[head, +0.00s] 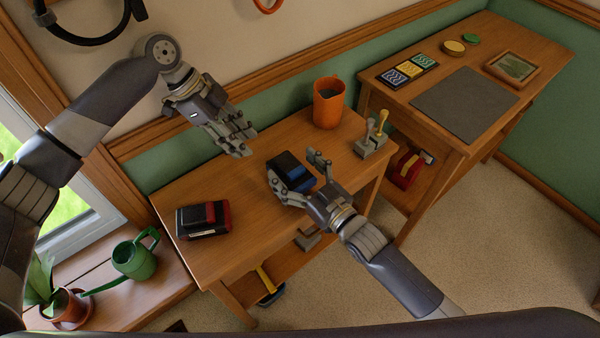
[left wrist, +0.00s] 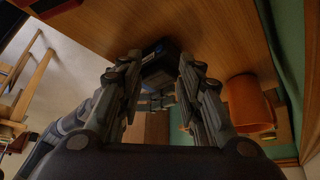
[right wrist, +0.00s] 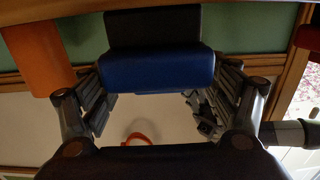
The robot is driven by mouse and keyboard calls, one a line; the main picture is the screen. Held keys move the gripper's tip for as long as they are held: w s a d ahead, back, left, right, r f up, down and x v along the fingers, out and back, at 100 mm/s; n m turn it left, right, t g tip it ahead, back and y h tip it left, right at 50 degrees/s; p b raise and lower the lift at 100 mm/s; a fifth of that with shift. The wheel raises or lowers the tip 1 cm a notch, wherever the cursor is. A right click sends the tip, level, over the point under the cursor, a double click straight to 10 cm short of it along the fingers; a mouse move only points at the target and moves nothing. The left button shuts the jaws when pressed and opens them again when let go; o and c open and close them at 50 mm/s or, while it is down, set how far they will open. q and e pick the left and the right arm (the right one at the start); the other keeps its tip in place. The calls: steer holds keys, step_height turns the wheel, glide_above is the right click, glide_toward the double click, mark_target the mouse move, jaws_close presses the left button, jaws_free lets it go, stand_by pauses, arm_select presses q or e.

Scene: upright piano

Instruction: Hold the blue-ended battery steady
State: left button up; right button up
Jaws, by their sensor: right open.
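The blue-ended battery (head: 287,164), a dark block with a blue end, lies on the small wooden table. In the right wrist view its blue end (right wrist: 160,70) faces the camera, between the two sets of fingers. My right gripper (head: 298,174) is open around that end, with gaps on both sides. My left gripper (head: 242,143) is open and empty, above the table to the left of the battery. In the left wrist view the battery (left wrist: 158,70) shows beyond the spread fingers. A red-ended battery (head: 203,219) lies at the table's left end.
An orange cup (head: 328,103) stands at the table's back edge. A grey stand (head: 373,140) with upright handles is at its right. A green watering can (head: 136,256) and potted plant (head: 66,303) stand at lower left. The tabletop between the batteries is bare.

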arm_select(q)
steer(key=shift+c, duration=0.3)
arm_select(e)
steer(key=c, duration=1.5)
arm_select(q)
jaws_close()
